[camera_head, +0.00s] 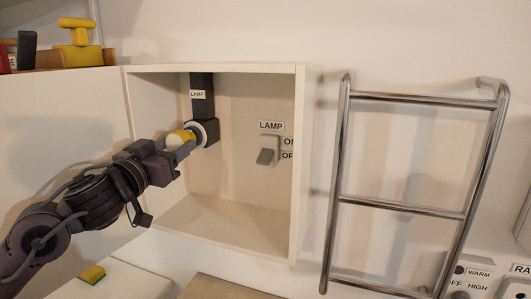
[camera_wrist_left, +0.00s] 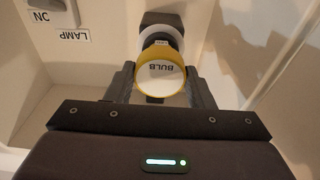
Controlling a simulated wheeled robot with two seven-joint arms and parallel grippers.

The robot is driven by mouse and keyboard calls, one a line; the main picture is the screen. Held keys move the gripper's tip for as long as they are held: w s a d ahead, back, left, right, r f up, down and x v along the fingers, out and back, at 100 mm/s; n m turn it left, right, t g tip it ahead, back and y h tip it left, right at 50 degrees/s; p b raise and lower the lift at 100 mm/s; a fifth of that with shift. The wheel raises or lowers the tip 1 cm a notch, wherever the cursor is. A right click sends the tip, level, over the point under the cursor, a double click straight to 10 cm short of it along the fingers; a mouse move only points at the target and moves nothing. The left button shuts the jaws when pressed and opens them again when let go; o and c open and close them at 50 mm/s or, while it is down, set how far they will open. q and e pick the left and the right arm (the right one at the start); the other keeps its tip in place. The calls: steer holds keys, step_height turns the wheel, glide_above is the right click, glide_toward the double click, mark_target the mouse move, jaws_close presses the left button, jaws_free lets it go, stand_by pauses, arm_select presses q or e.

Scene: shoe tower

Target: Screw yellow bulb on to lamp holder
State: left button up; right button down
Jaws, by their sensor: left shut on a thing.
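The yellow bulb (camera_head: 180,138) is in the grip of my left gripper (camera_head: 171,144), inside the open white cabinet. In the left wrist view the bulb (camera_wrist_left: 160,76), with a white end marked BULB, sits between the two fingers of my left gripper (camera_wrist_left: 161,88). The dark lamp holder (camera_head: 203,95), labelled LAMP, hangs on the cabinet's back wall, with a white ring at its socket. The bulb's far end is at this ring and lines up with it. How far it is screwed in cannot be told. My right gripper is not in view.
The white cabinet (camera_head: 299,165) surrounds the holder, its side walls close to my arm. A lamp switch (camera_head: 268,151) is on its back wall. A metal rack (camera_head: 400,211) is at the right. A yellow sponge-like block (camera_head: 92,274) lies at the lower left.

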arm_select(q)
steer(key=m, duration=0.3)
steer(key=shift+a+m+h+b, duration=0.1)
steer(key=shift+m+h+b, duration=0.2)
steer(key=shift+b, duration=0.1)
steer(key=m, duration=0.3)
steer(key=shift+r+g, duration=0.1)
steer(key=shift+g, duration=0.2)
steer(key=o, duration=0.8)
steer(key=shift+w, duration=0.25)
steer(key=shift+c, duration=0.2)
steer(key=shift+s, duration=0.15)
